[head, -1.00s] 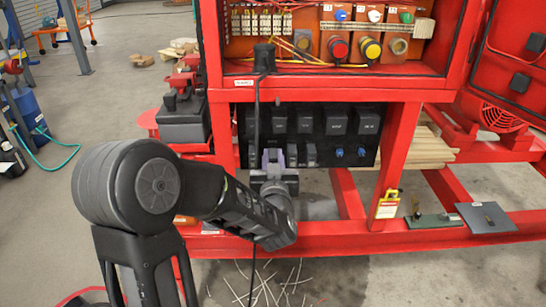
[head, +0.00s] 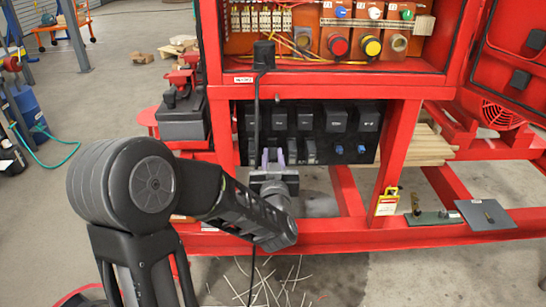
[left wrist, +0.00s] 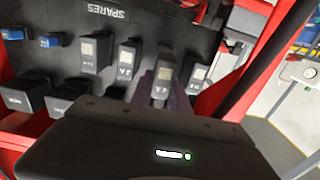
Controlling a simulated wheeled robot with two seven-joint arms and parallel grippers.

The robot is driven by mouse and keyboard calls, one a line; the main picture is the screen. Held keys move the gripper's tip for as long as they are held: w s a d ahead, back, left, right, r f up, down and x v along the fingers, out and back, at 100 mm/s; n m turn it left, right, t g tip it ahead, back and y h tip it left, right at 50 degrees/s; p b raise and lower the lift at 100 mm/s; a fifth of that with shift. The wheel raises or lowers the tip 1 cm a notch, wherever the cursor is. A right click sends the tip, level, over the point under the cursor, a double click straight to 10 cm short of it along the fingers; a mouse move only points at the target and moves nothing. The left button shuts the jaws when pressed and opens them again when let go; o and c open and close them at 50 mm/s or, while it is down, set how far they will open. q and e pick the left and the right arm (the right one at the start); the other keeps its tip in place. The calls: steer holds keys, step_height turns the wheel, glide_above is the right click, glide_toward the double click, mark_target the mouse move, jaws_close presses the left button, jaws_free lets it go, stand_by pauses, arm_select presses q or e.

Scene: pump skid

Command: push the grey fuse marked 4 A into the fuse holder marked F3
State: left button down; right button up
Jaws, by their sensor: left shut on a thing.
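My left gripper (head: 272,157) is at the lower row of the black spares panel (head: 352,137), under the cabinet. In the left wrist view its purple fingers (left wrist: 163,90) are shut on a grey fuse marked 4 A (left wrist: 163,74), which stands in line with the row of grey fuses. I cannot tell whether it is seated or free of the panel. Another grey fuse that looks marked 4 A (left wrist: 126,58) stands beside it, apart from the fingers. A fuse holder marked F3 cannot be made out in either view. My right gripper is not in view.
More grey fuses (left wrist: 95,52) and blue parts (left wrist: 50,40) share the panel. Large dark blocks (head: 337,119) fill its upper row. Red frame posts (head: 398,150) flank the panel. A black cable (head: 257,110) hangs in front of it. Cut wires (head: 270,283) lie on the floor.

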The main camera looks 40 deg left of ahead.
mark_target(273, 161)
arm_select(q)
steer(key=shift+v, duration=1.7)
steer(key=w+d+m+t+h+p, duration=0.1)
steer(key=w+d+m+h+p, duration=0.2)
steer(key=d, duration=0.6)
steer(key=w+d+m+t+h+p, duration=0.2)
steer(key=w+d+m+h+p, duration=0.2)
steer(key=d+h+p, duration=0.3)
steer(key=w+d+p, duration=0.1)
steer(key=d+p, duration=0.1)
steer(key=d, duration=0.1)
steer(key=shift+w+d+r+t+h, duration=0.3)
steer(key=shift+w+d+h, duration=0.05)
steer(key=shift+w+h, duration=0.05)
steer(key=shift+d, duration=0.1)
stand_by(0.7)
